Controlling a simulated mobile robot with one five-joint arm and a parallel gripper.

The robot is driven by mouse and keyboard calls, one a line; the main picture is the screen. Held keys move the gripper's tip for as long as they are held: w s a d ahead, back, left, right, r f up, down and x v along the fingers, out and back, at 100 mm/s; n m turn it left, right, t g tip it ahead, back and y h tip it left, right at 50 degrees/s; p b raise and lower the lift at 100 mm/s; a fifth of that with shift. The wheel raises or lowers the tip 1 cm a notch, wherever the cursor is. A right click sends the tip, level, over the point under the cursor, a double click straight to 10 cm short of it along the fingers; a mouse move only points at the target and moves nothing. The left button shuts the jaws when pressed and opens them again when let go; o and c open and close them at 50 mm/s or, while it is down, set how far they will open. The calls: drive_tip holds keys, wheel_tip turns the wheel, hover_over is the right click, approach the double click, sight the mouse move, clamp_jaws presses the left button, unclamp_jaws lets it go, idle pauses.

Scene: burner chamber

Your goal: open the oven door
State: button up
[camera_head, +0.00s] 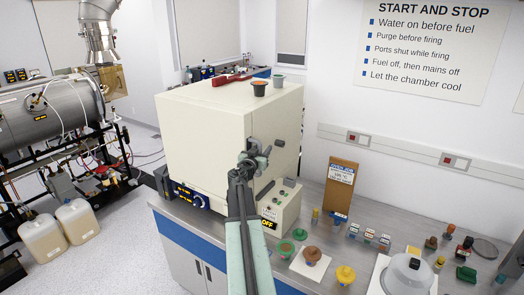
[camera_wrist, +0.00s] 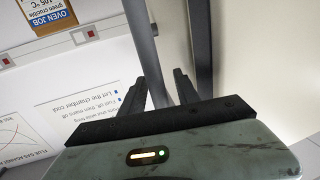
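The oven (camera_head: 205,140) is a large cream box on the bench in the head view, with a dark control strip (camera_head: 190,196) low on its front. Its door looks closed. My gripper (camera_head: 258,158) is in front of the oven's right front edge, close to dark fittings there, and hides part of them. In the wrist view my gripper (camera_wrist: 160,82) has its two black fingers apart. A grey bar (camera_wrist: 141,35) runs between the fingertips in the picture, and a darker bar (camera_wrist: 201,45) lies right of it. I cannot tell whether the fingers touch either bar.
A control box (camera_head: 281,205) marked OFF and an upright oven job board (camera_head: 340,185) stand right of the oven. Two jugs (camera_head: 75,220) stand on the floor at left. Clear floor lies before the bench.

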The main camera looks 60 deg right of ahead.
clamp_jaws()
drive_tip(key=shift+a, duration=0.15)
idle(1.2)
